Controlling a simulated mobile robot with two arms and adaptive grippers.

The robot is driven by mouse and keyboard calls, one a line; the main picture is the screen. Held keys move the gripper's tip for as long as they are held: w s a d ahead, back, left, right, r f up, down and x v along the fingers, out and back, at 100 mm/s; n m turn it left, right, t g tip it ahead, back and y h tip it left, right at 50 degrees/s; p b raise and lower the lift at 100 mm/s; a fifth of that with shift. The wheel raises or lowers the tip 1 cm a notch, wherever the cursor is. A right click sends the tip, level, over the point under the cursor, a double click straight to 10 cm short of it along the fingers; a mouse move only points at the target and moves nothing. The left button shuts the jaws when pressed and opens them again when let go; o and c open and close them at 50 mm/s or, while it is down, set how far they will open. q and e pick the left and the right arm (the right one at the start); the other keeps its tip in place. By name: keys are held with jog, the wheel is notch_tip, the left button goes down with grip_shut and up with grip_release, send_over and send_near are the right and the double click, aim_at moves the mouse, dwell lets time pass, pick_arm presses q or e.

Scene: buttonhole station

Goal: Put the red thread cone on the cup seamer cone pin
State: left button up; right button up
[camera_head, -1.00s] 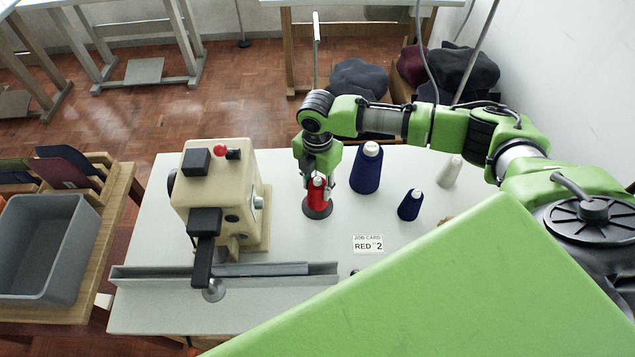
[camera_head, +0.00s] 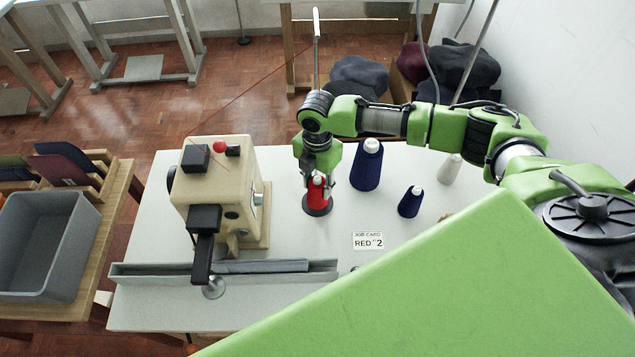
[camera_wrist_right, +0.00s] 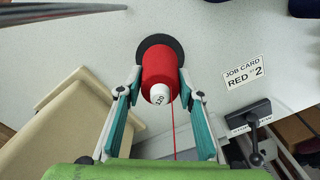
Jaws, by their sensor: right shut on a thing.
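The red thread cone (camera_head: 317,190) stands upright on a round black base (camera_head: 318,210) on the white table, just right of the beige machine (camera_head: 215,190). In the right wrist view the red cone (camera_wrist_right: 160,68) shows its white top (camera_wrist_right: 160,95) toward me, with the black base behind it. Any pin inside the cone is hidden. My right gripper (camera_head: 317,182) comes down from above and is shut on the cone, one finger on each side (camera_wrist_right: 160,80). A red thread (camera_head: 255,85) runs from a tall post (camera_head: 316,50) to the machine. My left gripper is not in view.
A large navy cone (camera_head: 366,168), a small navy cone (camera_head: 410,203) and a whitish cone (camera_head: 450,168) stand to the right. A job card (camera_head: 368,241) reading RED 2 lies in front. A metal rail (camera_head: 140,272) runs along the front left. A grey bin (camera_head: 42,245) is at far left.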

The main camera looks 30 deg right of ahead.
jog(key=shift+f, duration=0.15)
jog(key=o, duration=1.2)
jog(key=shift+o, duration=0.2)
notch_tip(320, 180, up, 12)
jog(key=shift+r, duration=0.1)
